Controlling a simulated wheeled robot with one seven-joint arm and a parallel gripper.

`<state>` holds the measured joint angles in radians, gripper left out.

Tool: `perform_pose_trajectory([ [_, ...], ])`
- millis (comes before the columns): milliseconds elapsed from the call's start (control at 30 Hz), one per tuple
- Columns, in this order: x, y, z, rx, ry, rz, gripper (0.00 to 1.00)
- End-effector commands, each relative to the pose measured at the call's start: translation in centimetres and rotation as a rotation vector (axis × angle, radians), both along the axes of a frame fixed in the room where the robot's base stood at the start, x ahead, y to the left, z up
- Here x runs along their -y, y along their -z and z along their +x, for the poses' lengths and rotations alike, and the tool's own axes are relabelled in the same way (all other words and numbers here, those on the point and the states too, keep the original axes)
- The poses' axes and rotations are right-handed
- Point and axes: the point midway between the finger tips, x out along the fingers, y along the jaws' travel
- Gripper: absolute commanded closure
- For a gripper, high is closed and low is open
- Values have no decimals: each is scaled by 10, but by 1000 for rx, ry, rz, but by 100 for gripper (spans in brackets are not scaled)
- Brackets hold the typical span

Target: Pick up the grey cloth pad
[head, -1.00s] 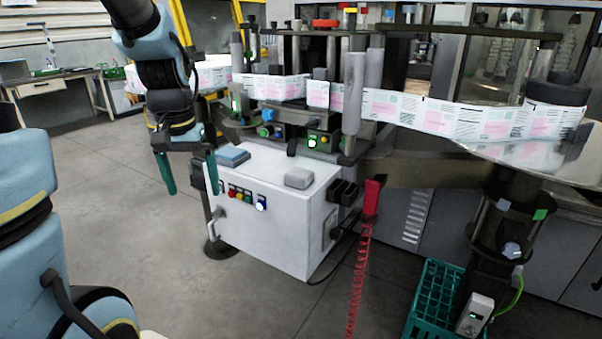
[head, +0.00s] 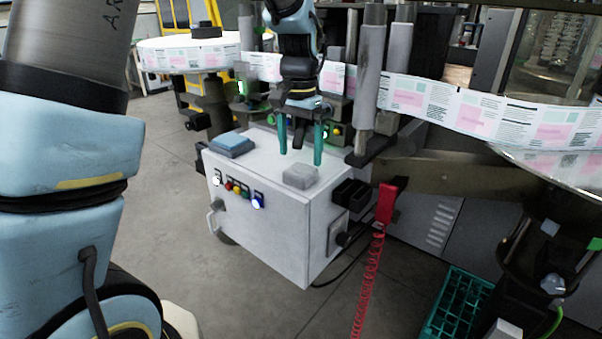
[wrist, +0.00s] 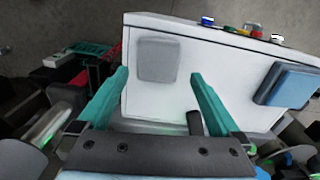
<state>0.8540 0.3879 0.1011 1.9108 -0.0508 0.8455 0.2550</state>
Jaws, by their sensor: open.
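The grey cloth pad (head: 300,176) lies flat on top of the white control cabinet (head: 262,225), near its right edge in the head view. In the wrist view the grey cloth pad (wrist: 158,60) shows ahead of the fingertips, nearer the left one. My gripper (head: 300,157) has teal fingers pointing down, spread open and empty, above the cabinet top just behind the pad. In the wrist view my gripper (wrist: 159,75) is open, with nothing between its fingers.
A blue pad (head: 232,144) on a dark block lies on the cabinet's left part. Coloured buttons (head: 238,190) line the front. A red handle (head: 387,203) with a coiled cord hangs at the right. Labeller rollers and a label web stand behind. A green crate (head: 462,305) is on the floor.

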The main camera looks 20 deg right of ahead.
Motion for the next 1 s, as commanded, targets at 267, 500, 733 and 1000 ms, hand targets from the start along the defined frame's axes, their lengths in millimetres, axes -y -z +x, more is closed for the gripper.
perform_pose_trajectory([
  [267,-1,31,-6,-4,-2,4,0],
  [500,-1,52,-5,1,-2,1,0],
  [733,0,53,-5,1,-2,1,6],
  [1000,0,53,-5,1,-2,1,36],
])
